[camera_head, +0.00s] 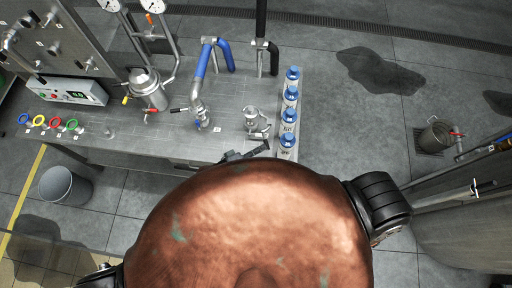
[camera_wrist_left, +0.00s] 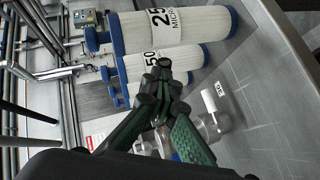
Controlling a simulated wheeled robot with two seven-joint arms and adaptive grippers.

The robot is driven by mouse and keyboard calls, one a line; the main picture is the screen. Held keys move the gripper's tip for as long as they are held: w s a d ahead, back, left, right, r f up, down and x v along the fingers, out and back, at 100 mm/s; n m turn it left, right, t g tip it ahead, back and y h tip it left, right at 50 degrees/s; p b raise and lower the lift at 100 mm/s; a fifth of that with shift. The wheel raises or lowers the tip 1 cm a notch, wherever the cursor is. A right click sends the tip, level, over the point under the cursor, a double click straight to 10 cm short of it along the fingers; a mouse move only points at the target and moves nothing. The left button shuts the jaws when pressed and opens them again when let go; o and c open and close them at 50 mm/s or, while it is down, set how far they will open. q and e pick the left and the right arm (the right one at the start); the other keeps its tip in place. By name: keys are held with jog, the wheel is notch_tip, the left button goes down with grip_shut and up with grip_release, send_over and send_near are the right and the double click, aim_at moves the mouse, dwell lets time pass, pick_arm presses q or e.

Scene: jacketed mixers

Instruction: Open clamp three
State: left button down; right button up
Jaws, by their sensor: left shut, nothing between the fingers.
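No clamp marked three can be read in either view. A small metal fitting with a side handle (camera_head: 254,120) stands on the bench near the filter cartridges. In the left wrist view a shiny fitting (camera_wrist_left: 212,127) with a white cylindrical part stands beyond the fingers, partly hidden by them. A small label (camera_wrist_left: 219,88) lies beside it, too small to read. My left gripper (camera_wrist_left: 164,66) is shut and empty, its dark green fingers together in front of the cartridges. In the head view it is a dark shape (camera_head: 246,154) at the bench's front edge. My right gripper is not in view.
Several white filter cartridges with blue caps (camera_head: 289,118) stand in a row at the bench's right end. A blue-handled pipe assembly (camera_head: 203,65), a steel vessel (camera_head: 147,88) and a control box (camera_head: 66,91) stand further left. A bucket (camera_head: 66,186) is on the floor.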

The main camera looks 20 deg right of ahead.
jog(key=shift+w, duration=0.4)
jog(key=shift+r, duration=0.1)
